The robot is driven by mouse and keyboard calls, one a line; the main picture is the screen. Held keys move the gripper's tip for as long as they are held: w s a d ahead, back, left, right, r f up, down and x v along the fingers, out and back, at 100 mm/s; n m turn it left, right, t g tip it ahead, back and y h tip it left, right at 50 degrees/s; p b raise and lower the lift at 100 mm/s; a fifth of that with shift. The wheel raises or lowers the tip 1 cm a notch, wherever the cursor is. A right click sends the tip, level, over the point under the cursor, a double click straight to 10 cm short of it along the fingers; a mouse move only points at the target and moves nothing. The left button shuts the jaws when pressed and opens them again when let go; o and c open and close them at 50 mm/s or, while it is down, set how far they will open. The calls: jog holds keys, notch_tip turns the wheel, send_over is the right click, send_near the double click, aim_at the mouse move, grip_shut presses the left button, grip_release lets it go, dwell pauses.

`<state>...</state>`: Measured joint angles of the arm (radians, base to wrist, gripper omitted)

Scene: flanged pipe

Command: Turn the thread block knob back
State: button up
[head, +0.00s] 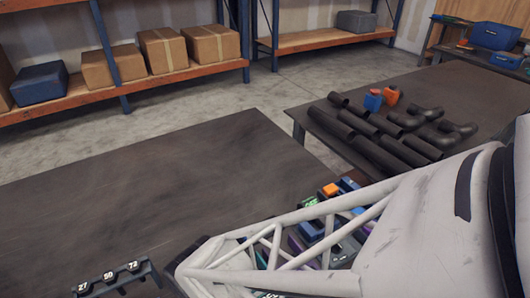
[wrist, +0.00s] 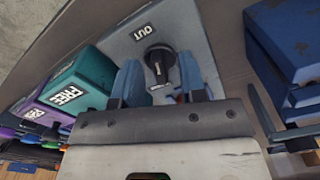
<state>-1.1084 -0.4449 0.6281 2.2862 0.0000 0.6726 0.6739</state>
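A grey block marked "OUT" (wrist: 112,48), its label upside down, fills the top middle of the wrist view. On it sits a round black knob (wrist: 157,58) with a pale pointer mark. My gripper (wrist: 160,78) has two blue fingers, spread apart, with the knob showing between and beyond them. Gaps show on both sides, so it looks open; I cannot tell how near the fingertips are in depth. In the head view my white arm hides the gripper and the knob.
A teal block marked "FREE" (wrist: 80,83) stands close left of the grey block. Stacked blue blocks (wrist: 290,45) stand to the right. In the head view, a rack marked 27, 50, 72 (head: 115,279) sits front left; the dark table (head: 150,185) is bare behind it. Pipes (head: 385,150) lie on another table.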

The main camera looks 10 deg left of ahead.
grip_shut()
jog(key=shift+n, duration=2.1)
grip_release()
jog(key=shift+r, duration=0.1)
